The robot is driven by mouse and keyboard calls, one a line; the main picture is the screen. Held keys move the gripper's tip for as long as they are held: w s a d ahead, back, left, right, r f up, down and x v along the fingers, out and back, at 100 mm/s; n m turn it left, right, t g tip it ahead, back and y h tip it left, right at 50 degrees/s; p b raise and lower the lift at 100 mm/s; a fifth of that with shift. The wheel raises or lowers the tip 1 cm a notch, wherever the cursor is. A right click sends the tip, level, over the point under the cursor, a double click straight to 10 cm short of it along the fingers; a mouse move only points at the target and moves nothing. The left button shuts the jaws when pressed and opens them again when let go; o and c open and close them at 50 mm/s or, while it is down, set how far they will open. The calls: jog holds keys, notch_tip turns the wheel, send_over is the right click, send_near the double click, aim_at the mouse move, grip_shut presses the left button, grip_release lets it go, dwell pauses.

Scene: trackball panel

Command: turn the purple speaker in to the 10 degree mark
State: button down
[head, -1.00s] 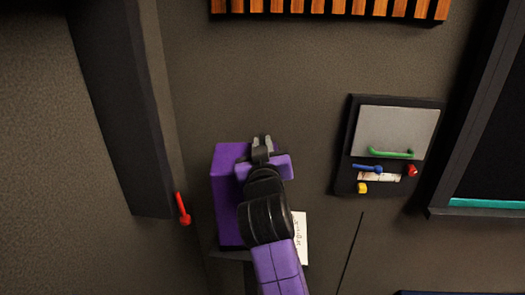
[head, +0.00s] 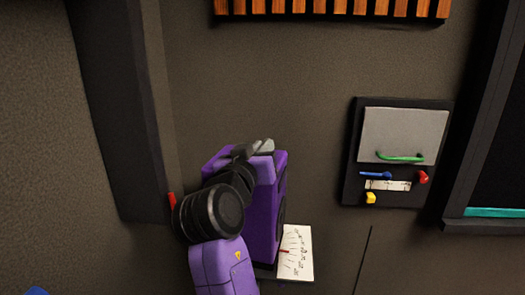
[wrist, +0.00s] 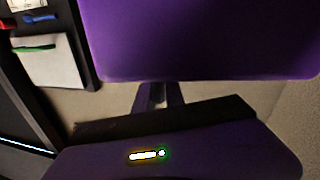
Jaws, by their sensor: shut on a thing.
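The purple speaker (head: 264,218) stands on a small dark shelf at the wall, turned so that a dark round driver shows at its right edge. A white scale card (head: 299,262) lies beside its foot, with a short red pointer (head: 285,251) over it; the numbers are too small to read. My gripper (head: 256,148) is shut on the speaker's upper part; my arm hides its left side. In the wrist view, the speaker's purple face (wrist: 205,40) fills the top, and my gripper's fingers (wrist: 162,88) reach up to its edge.
A dark column with a red handle (head: 171,201) stands close on the left, partly behind my arm. A panel (head: 401,135) with a green handle and small coloured knobs is on the wall at right. The wall between is clear.

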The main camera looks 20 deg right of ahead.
jog(key=c, duration=1.5)
grip_release()
jog(key=shift+o, duration=0.2)
jog(key=b+v, duration=0.1)
jog(key=v, duration=0.7)
